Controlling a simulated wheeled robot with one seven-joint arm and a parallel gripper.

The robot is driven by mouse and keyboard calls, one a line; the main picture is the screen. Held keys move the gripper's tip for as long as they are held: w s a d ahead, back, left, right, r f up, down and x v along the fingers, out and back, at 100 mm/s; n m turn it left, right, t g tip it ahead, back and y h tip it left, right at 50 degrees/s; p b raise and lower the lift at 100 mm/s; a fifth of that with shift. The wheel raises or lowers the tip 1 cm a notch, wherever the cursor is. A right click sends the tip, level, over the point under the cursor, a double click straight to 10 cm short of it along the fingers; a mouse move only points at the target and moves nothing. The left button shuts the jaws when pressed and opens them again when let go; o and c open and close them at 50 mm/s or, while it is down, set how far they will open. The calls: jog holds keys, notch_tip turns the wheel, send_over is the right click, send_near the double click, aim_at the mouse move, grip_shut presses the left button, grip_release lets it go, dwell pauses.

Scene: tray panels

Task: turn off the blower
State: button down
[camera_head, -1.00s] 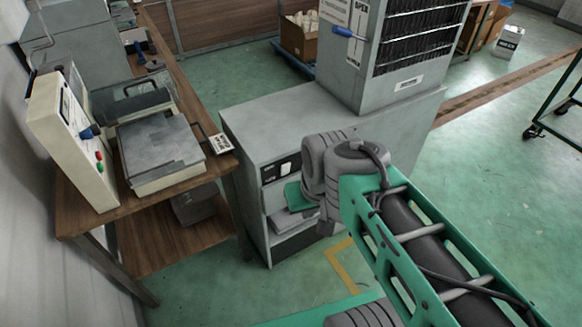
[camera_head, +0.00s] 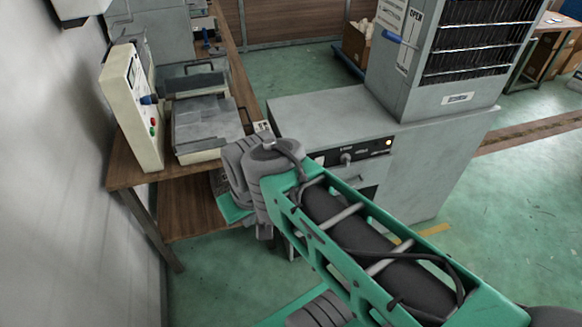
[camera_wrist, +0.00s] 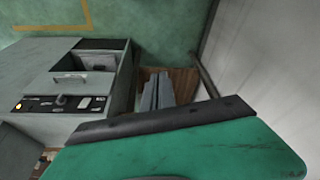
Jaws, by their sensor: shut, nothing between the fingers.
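The grey cabinet (camera_head: 420,165) with a black control panel (camera_head: 368,151) on its front is right of centre in the head view. The panel has a knob (camera_head: 346,158) and a lit yellow lamp (camera_head: 389,142). In the wrist view the panel is at the left, with the lamp (camera_wrist: 18,106), the knob (camera_wrist: 62,100) and dark switches (camera_wrist: 91,102) beside it. The labels are too small to read. My gripper (camera_wrist: 165,119) shows as a green body with a dark edge, shut and empty, apart from the panel. My arm hides part of the cabinet front in the head view.
A wooden bench (camera_head: 119,172) at the left carries a cream control box (camera_head: 135,115) and a grey machine (camera_head: 205,125). A tall grilled unit (camera_head: 400,85) with a blue handle stands on the cabinet. Green floor (camera_head: 490,210) is clear at the right.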

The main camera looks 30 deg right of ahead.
jog(key=shift+a, duration=0.25)
jog(key=w+d+f+m+t+y+b, duration=0.2)
jog(key=w+d+f+m+b, duration=0.3)
jog(key=f, duration=0.4)
jog(key=w+d+f+m+t+y+b, duration=0.1)
jog(key=w+d+f+m+t+b, duration=0.15)
jog(key=w+d+f, duration=0.45)
jog(key=s+d+f+m+t+h+b, duration=0.1)
jog(key=s+d+m+t+h+b, duration=0.1)
jog(key=d+m, duration=0.5)
jog(key=s+d+f+m+t+h+b, duration=0.1)
jog(key=s+d+m+t+h+b, duration=0.2)
jog(key=d, duration=1)
jog(key=s+m+t+h, duration=0.2)
jog(key=s+m+t, duration=0.1)
jog(key=m, duration=0.1)
jog(key=shift+d+f+h, duration=0.15)
jog(key=shift+d+h, duration=0.15)
